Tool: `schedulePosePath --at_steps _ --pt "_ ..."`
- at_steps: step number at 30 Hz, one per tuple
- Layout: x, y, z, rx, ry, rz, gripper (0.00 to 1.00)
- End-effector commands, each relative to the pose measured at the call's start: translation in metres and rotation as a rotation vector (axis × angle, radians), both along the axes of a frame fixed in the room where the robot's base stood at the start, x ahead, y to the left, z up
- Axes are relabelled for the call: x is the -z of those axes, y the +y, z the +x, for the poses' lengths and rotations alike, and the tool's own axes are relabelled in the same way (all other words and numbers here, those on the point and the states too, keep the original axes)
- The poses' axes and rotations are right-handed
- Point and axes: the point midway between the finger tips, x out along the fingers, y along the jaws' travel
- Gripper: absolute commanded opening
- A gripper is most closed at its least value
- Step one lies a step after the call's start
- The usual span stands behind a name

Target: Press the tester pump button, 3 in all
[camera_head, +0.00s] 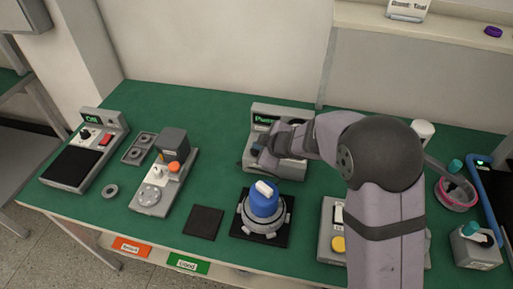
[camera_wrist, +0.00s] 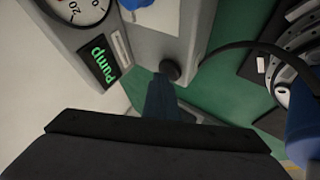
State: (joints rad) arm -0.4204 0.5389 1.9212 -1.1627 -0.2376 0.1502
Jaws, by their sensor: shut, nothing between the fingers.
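The tester pump (camera_head: 292,172) is a grey box at the back middle of the green table, with a lit green "Pump" display. In the wrist view its display (camera_wrist: 105,62) and a round dial (camera_wrist: 82,8) show at upper left. My gripper (camera_head: 259,150) is in front of the pump's face, pointing down, its fingers shut and empty. In the wrist view my fingertips (camera_wrist: 163,82) are close to a dark round knob (camera_wrist: 171,69) at the pump's edge; I cannot tell whether they touch. The pump button is not clearly seen, and my arm covers part of the pump.
A hub motor with a blue top (camera_head: 264,203) stands on a black mat in front of the pump. A black hose (camera_wrist: 235,45) arcs beside my fingers. Testers stand to the left, and a device with a yellow button (camera_head: 338,244) is at right. Bare table lies at back left.

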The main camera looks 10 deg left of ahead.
Motion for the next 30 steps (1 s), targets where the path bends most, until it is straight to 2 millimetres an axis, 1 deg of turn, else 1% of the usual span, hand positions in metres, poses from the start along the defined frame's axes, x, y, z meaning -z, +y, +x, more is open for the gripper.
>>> schedulePosePath --at_steps 1,4,15,20,30 --pt "0.003 -0.001 -0.001 0.001 0.004 -0.002 0.0" --pt "0.004 -0.001 -0.001 0.001 0.004 -0.002 0.0" --pt "0.003 -0.001 -0.001 0.001 0.004 -0.003 0.0" --pt "-0.003 -0.001 -0.001 0.001 0.004 -0.003 0.0" --pt "-0.021 -0.001 -0.001 0.002 0.003 -0.002 0.0"
